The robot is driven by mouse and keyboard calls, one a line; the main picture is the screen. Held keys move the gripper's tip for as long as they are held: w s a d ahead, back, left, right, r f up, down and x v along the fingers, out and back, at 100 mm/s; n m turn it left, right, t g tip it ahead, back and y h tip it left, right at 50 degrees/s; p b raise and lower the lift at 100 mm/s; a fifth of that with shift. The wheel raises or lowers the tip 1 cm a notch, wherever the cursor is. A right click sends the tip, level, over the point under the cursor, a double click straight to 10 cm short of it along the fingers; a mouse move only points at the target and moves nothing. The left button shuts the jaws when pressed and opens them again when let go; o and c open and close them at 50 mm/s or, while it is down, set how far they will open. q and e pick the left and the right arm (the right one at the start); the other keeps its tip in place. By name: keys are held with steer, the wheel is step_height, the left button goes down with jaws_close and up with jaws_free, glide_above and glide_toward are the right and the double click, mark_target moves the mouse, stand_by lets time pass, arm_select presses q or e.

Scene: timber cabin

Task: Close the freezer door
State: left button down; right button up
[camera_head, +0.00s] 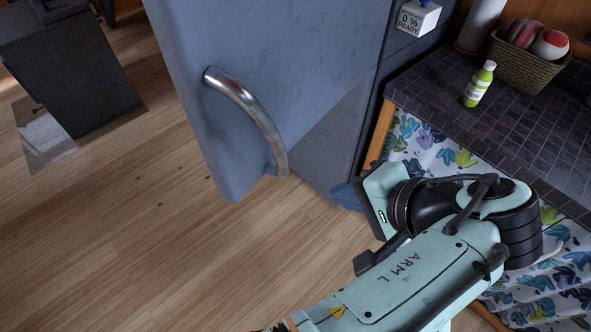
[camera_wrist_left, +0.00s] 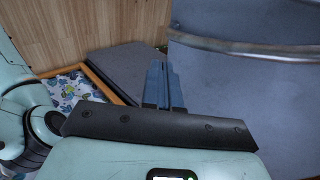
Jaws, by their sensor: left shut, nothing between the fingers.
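The freezer door (camera_head: 255,60) is a grey-blue panel with a curved metal handle (camera_head: 247,112). It stands open, swung out over the wooden floor. In the left wrist view the door (camera_wrist_left: 235,95) fills the right side, with its handle (camera_wrist_left: 245,48) across the top. My left arm comes in from the bottom of the head view. The blue fingers of my left gripper (camera_head: 346,195) show partly at the door's lower right, partly hidden by the wrist. In the left wrist view the gripper (camera_wrist_left: 163,84) is shut and empty, beside the door. I cannot tell whether it touches it. My right gripper is out of view.
A dark tiled counter (camera_head: 520,135) with a patterned curtain (camera_head: 420,140) below stands at the right. On it are a green bottle (camera_head: 479,84) and a wicker basket (camera_head: 525,70) with balls. A dark box-shaped unit (camera_head: 75,75) stands at left. Floor between is clear.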

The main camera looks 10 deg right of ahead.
arm_select(q)
steer(key=r, duration=0.1)
steer(key=b, duration=0.2)
glide_toward(284, 171)
steer(key=shift+x, duration=2.95)
steer(key=shift+f, duration=0.1)
